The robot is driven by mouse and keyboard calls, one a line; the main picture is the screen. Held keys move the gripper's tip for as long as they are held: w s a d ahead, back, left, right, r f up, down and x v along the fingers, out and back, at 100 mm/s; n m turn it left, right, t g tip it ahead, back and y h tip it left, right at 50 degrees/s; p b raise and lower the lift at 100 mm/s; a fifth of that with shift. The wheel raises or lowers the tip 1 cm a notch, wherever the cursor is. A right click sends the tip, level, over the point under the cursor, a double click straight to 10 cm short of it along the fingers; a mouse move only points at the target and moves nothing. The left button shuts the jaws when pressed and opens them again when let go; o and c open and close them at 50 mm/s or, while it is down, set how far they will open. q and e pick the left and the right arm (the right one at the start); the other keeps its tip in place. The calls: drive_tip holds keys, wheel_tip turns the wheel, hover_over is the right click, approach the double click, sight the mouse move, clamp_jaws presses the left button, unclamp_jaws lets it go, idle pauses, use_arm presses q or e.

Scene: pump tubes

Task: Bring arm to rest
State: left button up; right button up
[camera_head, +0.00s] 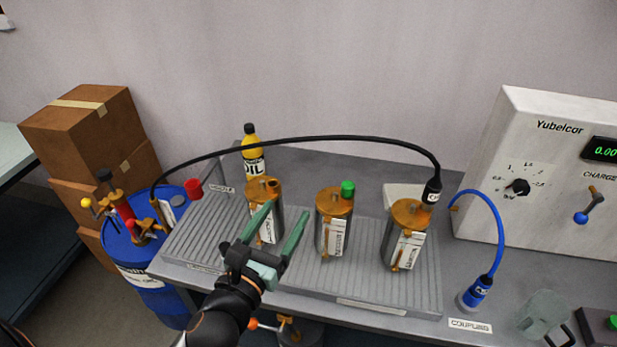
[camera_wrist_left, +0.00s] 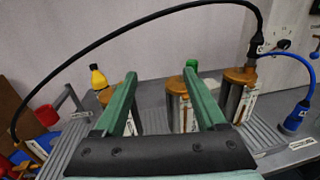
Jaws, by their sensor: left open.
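My left gripper (camera_head: 289,210) is open and empty, its two green fingers apart and pointing toward the pump row. Its left finger overlaps the left brass-topped canister (camera_head: 258,188) in the head view, partly hiding it; I cannot tell whether they touch. The middle canister (camera_head: 333,233), with a green cap (camera_head: 347,187), stands right of the fingers. The right canister (camera_head: 406,245) has the black hose's connector (camera_head: 432,193) on its top. In the left wrist view the open fingers of the left gripper (camera_wrist_left: 161,74) have nothing between their tips. My right gripper is not in view.
A black hose (camera_head: 300,139) arches over the canisters to a blue drum (camera_head: 143,261). A ribbed tray (camera_head: 206,236) holds the canisters. A yellow oil bottle (camera_head: 251,145), a blue hose (camera_head: 497,225), a glass jug (camera_head: 543,312) and a Yubelcor unit (camera_head: 545,170) stand around it.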

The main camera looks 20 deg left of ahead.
use_arm(q)
drive_tip(key=s+d+f+m+g+h, duration=0.1)
drive_tip(key=s+d+f+m+h, duration=0.15)
drive_tip(key=f+m, duration=0.75)
drive_tip(key=s+d+f+m+g+h, duration=0.1)
drive_tip(key=s+d+f+m+h, duration=0.15)
drive_tip(key=m, duration=1.35)
drive_tip(key=s+a+f+m+g+y, duration=0.1)
drive_tip(key=s+f+m+g, duration=0.2)
drive_tip(key=f+m, duration=0.3)
drive_tip(key=s+a+f+m+g+y, duration=0.1)
drive_tip(key=s+f+m+g, duration=0.2)
drive_tip(key=f, duration=0.8)
drive_tip(key=s+m, duration=0.2)
drive_tip(key=m, duration=0.1)
drive_tip(key=shift+f+g+y, duration=0.2)
drive_tip(key=shift+g+y, duration=0.2)
